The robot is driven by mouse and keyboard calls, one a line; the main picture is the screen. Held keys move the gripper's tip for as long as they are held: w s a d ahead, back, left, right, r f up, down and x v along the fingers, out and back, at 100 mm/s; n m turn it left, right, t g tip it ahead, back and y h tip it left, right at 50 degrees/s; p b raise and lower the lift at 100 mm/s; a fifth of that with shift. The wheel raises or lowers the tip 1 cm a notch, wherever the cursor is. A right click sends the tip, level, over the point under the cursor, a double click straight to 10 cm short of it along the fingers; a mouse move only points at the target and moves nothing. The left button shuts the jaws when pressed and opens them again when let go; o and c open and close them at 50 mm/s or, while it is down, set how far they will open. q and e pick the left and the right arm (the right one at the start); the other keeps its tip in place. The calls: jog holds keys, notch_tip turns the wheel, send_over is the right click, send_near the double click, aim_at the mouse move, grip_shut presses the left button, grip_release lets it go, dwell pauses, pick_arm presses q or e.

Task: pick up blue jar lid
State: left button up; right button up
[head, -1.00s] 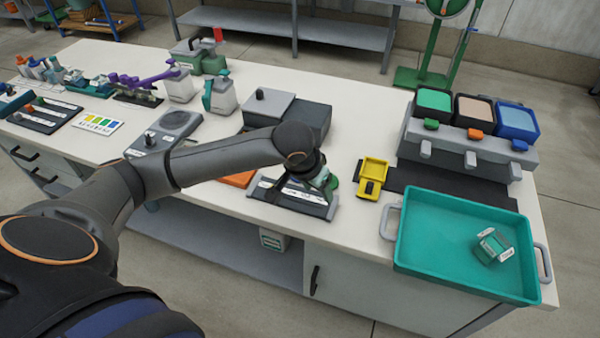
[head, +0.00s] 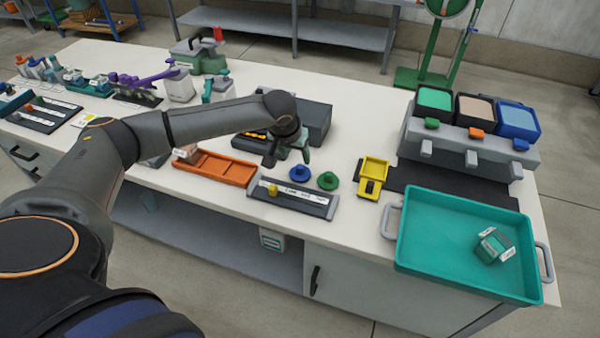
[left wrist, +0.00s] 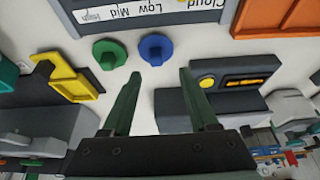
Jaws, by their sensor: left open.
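The blue jar lid (head: 300,173) lies on the white table behind the grey labelled tray (head: 318,206), with a green lid (head: 328,181) just to its right. In the left wrist view the blue lid (left wrist: 157,49) sits a little beyond my fingertips, and the green lid (left wrist: 109,54) is to its left. My left gripper (head: 287,157) is open and empty above the table, close behind and left of the blue lid. It also shows in the left wrist view (left wrist: 160,82), with its two fingers spread apart. My right gripper is not in view.
An orange tray (head: 215,167) lies to the left. A dark grey device (head: 312,122) stands behind the gripper. A yellow scoop-like item (head: 373,172) and a teal tray (head: 468,212) holding a small box are to the right.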

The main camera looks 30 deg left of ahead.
aim_at(300, 166)
pick_arm(q)
jog(key=x, duration=0.5)
jog(key=shift+d, duration=0.25)
jog(key=shift+c, duration=0.3)
jog(key=shift+s, duration=0.1)
grip_shut()
